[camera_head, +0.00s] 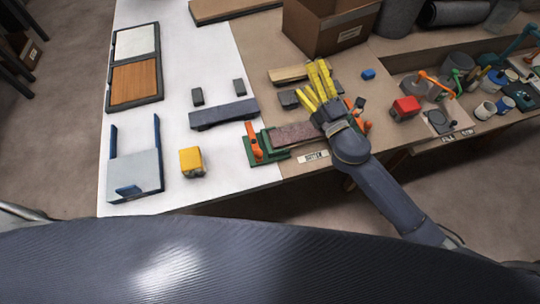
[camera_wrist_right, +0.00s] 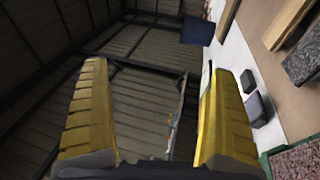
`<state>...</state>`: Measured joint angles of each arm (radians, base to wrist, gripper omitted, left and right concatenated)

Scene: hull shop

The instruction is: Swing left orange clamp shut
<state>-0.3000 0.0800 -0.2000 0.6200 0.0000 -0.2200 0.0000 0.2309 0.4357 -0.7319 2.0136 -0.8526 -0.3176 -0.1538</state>
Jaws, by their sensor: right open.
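The left orange clamp (camera_head: 253,141) stands raised at the left end of a green base (camera_head: 262,158). A reddish-brown slab (camera_head: 295,134) lies on the base and also shows at the lower right of the right wrist view (camera_wrist_right: 298,162). Another orange clamp (camera_head: 361,112) at the right end is partly hidden by my right gripper. My right gripper (camera_head: 309,82) has its yellow fingers apart and empty, above and behind the slab's right part, away from the left clamp. It shows open in the right wrist view (camera_wrist_right: 155,95). My left gripper is not seen.
A dark grey bar (camera_head: 222,113) and two small dark blocks lie behind the clamp base. A yellow block (camera_head: 191,161) and a blue-sided stand (camera_head: 136,175) are to the left. A cardboard box (camera_head: 325,28) stands behind. White table between yellow block and base is clear.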

